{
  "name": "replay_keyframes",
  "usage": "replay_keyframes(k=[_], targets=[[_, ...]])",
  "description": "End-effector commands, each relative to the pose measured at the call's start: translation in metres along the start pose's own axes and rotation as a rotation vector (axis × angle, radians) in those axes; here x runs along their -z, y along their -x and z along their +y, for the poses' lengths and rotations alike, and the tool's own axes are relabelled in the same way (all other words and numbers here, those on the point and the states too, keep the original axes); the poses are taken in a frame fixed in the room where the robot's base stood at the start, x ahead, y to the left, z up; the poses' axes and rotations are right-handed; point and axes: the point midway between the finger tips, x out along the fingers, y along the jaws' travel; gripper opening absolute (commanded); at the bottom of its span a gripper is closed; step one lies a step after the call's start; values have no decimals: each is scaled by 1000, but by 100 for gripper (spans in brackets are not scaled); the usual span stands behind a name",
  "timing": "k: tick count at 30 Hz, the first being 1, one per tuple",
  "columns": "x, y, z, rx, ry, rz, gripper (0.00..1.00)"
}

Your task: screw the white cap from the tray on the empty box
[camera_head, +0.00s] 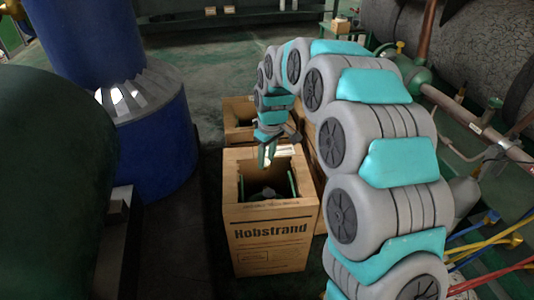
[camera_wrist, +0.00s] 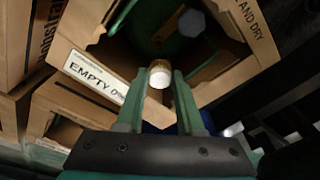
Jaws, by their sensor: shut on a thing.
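My gripper (camera_head: 267,154) reaches down over the rear part of an open cardboard box marked Hobstrand (camera_head: 270,232). In the wrist view my gripper (camera_wrist: 160,78) is shut on the small white cap (camera_wrist: 159,80), which shows a tan or brass-coloured end between the fingertips. The box below carries a white label starting with EMPTY (camera_wrist: 95,76). A dark green cylinder (camera_wrist: 150,25) is inside it, with a grey faceted knob (camera_wrist: 192,22) near the far side. I cannot tell whether the cap touches anything below. The tray is not in view.
Another open cardboard box (camera_head: 237,110) stands right behind, and a further one lies beside my arm. A blue column (camera_head: 155,145) is at left. Pipes and coloured hoses (camera_head: 490,240) are at right. Green floor (camera_head: 200,65) is free at the back.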

Motion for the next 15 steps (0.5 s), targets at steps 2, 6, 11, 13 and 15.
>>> replay_keyframes(k=[2, 6, 11, 13, 15], targets=[[-2, -11, -1, 2, 0, -3, 0], [-4, -21, -1, 1, 0, -2, 0], [-5, -30, -1, 1, 0, 0, 0], [-6, -36, -1, 1, 0, -1, 0], [-7, -42, -1, 2, 0, -2, 0]])
